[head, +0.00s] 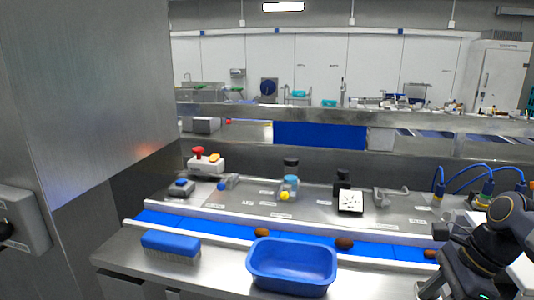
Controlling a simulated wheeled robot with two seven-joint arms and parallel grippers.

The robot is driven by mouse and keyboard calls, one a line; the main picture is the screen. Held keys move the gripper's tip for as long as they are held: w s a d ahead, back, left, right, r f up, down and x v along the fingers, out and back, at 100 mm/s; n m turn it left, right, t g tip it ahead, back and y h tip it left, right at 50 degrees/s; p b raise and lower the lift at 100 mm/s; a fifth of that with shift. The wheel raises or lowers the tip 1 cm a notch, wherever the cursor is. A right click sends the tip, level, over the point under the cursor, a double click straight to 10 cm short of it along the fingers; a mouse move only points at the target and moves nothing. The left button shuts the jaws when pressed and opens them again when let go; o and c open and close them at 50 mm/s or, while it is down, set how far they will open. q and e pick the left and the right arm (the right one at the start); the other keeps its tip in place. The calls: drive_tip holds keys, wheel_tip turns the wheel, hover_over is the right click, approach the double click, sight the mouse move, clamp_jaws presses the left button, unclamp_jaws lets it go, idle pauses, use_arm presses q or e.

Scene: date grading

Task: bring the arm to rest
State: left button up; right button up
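My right arm (492,240) comes in at the lower right, dark and bent, in front of the right end of the blue belt (200,224). Its lower end, with the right gripper (432,287), is small and partly cut off by the bottom edge, so I cannot tell whether the fingers are open or shut. Nothing is clearly seen in it. My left arm and gripper are not in view. Brown dates lie apart on the belt: one at left (262,231), one in the middle (344,243) and one beside my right arm (430,254).
An empty-looking blue bin (292,268) stands in front of the belt. A blue-backed brush (170,243) lies to its left. Behind the belt are a red-button box (206,162), a small scale (350,201) and blue cables (480,174). A metal panel (85,90) fills the left.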

drive_tip(key=s+a+f+n+t+b, duration=0.2)
drive_tip(key=s+a+f+n+t, duration=0.2)
drive_tip(key=s+a+f+n, duration=0.7)
drive_tip(key=s+a+n, duration=0.1)
drive_tip(key=a+n, duration=0.1)
drive_tip(key=n, duration=0.6)
drive_tip(key=shift+f+n+h+b, duration=0.2)
drive_tip(key=shift+n+h+b, duration=0.1)
drive_tip(key=shift+h+b, duration=0.1)
